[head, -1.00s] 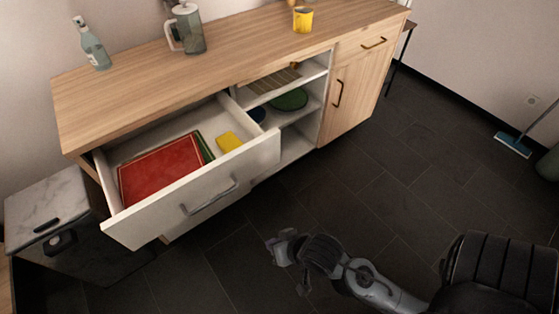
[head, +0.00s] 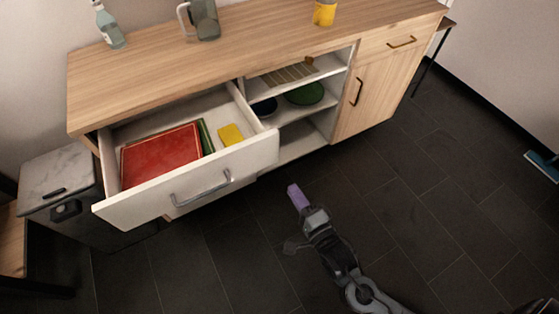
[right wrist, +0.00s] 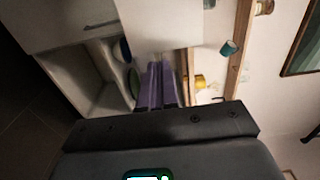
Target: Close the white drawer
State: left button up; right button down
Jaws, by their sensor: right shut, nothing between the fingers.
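The white drawer (head: 232,165) is pulled far out of the wooden cabinet at the left and stands open. Its grey bar handle (head: 200,190) is on the front panel. Inside lie a red book or folder (head: 160,157), a green-edged item beside it and a yellow block (head: 231,134). My right gripper (head: 298,197) has purple fingers, is shut and empty, and is over the floor to the right of the drawer front, apart from it in the picture. Its fingers also show in the right wrist view (right wrist: 156,88). My left gripper is not in view.
The wooden countertop (head: 230,55) holds a bottle (head: 110,27), a pitcher (head: 203,20) and a yellow cup (head: 324,13). Open shelves with a green plate (head: 305,93) are right of the drawer. A marble-topped bin (head: 60,180) stands left. Dark floor in front is clear.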

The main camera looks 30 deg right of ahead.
aim_at(270, 154)
jog(key=w+b, duration=0.4)
jog(key=w, duration=0.6)
jog(key=shift+w+a, duration=0.15)
jog(key=shift+w, duration=0.7)
jog(key=shift+w, duration=0.1)
